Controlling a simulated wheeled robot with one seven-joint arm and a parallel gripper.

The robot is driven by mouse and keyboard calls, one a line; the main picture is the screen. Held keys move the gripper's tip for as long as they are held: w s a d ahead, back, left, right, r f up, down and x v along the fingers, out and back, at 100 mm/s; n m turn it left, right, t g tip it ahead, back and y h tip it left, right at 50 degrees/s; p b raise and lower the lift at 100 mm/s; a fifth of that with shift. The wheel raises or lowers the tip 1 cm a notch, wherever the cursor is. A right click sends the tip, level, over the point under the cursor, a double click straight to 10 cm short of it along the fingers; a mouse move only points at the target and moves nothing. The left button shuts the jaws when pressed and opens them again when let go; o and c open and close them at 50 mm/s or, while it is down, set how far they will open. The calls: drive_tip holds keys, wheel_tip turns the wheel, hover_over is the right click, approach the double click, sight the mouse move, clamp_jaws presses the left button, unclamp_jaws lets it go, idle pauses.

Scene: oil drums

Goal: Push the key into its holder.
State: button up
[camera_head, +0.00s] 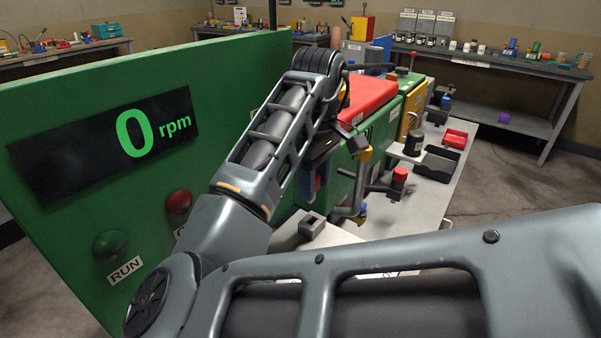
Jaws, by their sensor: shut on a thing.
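My gripper (318,178) points down in the middle of the picture, partly hidden by my own arm. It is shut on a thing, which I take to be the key. The key itself is mostly hidden by the fingers and arm, so its shape and tilt are unclear. A small grey block with a dark square opening (312,226), which looks like the holder, sits on the light bench top below my gripper. My gripper appears above it and apart from it. I cannot tell how well the key lines up with the opening.
A green panel with a "0 rpm" display (130,140) stands at left, with a red button (178,203) and green RUN button (110,245). A green machine with a red cover (362,100) is behind my gripper. A red-topped fitting (399,180) and black tray (437,163) are at right.

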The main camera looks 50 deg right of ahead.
drive_tip(key=shift+f+b, duration=1.5)
drive_tip(key=shift+b, duration=0.75)
drive_tip(key=shift+s, duration=0.1)
drive_tip(key=shift+f, duration=0.4)
drive_tip(key=shift+f, duration=0.2)
drive_tip(key=shift+f+p, duration=0.3)
drive_tip(key=shift+f, duration=0.05)
drive_tip(key=shift+f, duration=0.25)
drive_tip(key=shift+f, duration=0.45)
drive_tip(key=shift+f+p, duration=0.4)
drive_tip(key=shift+f, duration=0.35)
